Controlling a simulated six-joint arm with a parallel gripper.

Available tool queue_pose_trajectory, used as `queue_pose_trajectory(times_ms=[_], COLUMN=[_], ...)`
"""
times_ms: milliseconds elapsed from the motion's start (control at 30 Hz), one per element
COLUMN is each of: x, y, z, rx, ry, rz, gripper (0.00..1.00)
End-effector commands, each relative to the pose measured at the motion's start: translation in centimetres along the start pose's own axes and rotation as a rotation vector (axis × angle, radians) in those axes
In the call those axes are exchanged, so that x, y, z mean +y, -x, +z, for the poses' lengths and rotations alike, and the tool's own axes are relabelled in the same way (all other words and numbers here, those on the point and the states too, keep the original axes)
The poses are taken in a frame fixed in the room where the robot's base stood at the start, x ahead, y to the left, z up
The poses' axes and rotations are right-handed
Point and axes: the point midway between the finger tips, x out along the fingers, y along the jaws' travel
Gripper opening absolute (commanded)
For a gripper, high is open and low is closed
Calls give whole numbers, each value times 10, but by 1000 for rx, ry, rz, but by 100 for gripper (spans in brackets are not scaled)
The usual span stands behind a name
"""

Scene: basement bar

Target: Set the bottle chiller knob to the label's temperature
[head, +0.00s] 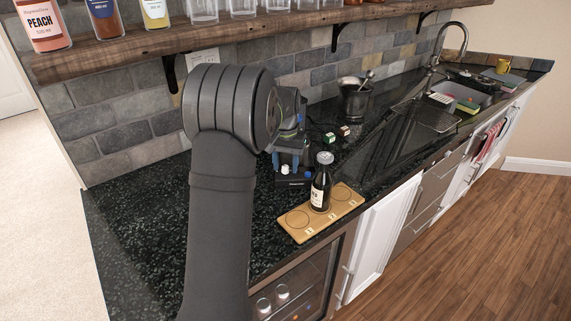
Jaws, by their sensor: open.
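A dark bottle (321,182) with a grey cap and a pale label (317,197) stands upright on a wooden board. The label's print is too small to read. A low black device (295,182) with a white knob-like part (285,170) sits on the counter just left of the bottle; it may be the chiller, but any dial marks are unreadable. My gripper (291,160) is open, just above or behind this device, partly hidden by my arm. I cannot tell whether it touches anything.
The wooden board (342,207) has numbered circles and lies at the counter's front edge. Two small boxes (337,134), a black bucket (355,100) and a sink (465,92) are farther right. A bottle shelf (120,62) overhangs the back. The left counter (130,230) is clear.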

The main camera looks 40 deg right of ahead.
Motion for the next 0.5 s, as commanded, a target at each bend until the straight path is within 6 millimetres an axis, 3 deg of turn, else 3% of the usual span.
queue_pose_trajectory(times_ms=[267,500], x=[0,0], y=[-2,-2], z=[0,0], rx=[0,0], ry=[0,0], rz=[0,0], gripper=[43,0])
